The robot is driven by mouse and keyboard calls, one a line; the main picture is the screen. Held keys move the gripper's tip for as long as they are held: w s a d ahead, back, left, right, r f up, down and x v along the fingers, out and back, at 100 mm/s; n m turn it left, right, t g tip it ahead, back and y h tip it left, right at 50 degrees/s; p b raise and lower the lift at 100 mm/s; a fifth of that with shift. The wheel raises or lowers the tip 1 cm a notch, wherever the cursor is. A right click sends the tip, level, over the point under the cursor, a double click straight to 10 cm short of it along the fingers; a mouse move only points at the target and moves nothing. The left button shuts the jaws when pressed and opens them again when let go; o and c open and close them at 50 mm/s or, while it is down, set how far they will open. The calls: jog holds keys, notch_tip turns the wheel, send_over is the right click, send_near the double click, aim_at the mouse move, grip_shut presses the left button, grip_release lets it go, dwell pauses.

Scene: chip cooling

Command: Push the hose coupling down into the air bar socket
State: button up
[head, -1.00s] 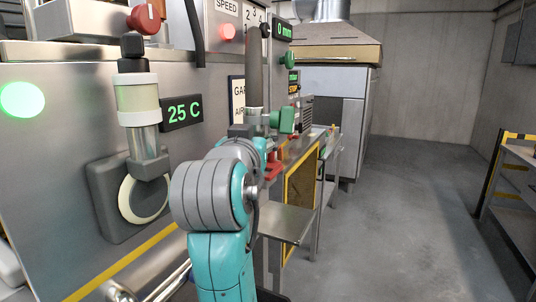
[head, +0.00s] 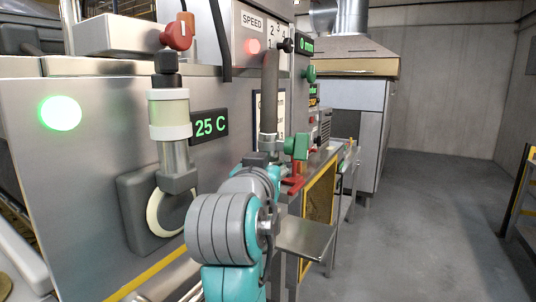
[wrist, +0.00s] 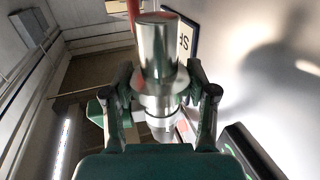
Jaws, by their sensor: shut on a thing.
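The hose coupling (wrist: 160,50) is a shiny metal cylinder with a wider collar, between the fingers in the wrist view. In the head view, its metal end (head: 268,144) shows below an upright grey hose (head: 269,90). My gripper (wrist: 162,98) is shut on the coupling, one dark finger on each side. In the head view, my gripper (head: 262,160) is small and partly hidden behind my own wrist. I cannot make out the air bar socket for certain in either view, nor whether the coupling touches it.
A green block (head: 297,146) and a red lever (head: 293,184) are close to the right of my gripper. A clear filter bowl (head: 172,125) stands out from the steel machine wall (head: 60,170) to the left. Open floor (head: 440,210) lies to the right.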

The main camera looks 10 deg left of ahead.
jog(key=shift+f, duration=1.35)
jog(key=shift+f, duration=2.8)
dwell(0.4)
jog(key=o, duration=1.5)
jog(key=shift+o, duration=0.2)
jog(key=s, duration=1.2)
jog(key=shift+a, duration=0.3)
jog(key=shift+s+f, duration=0.1)
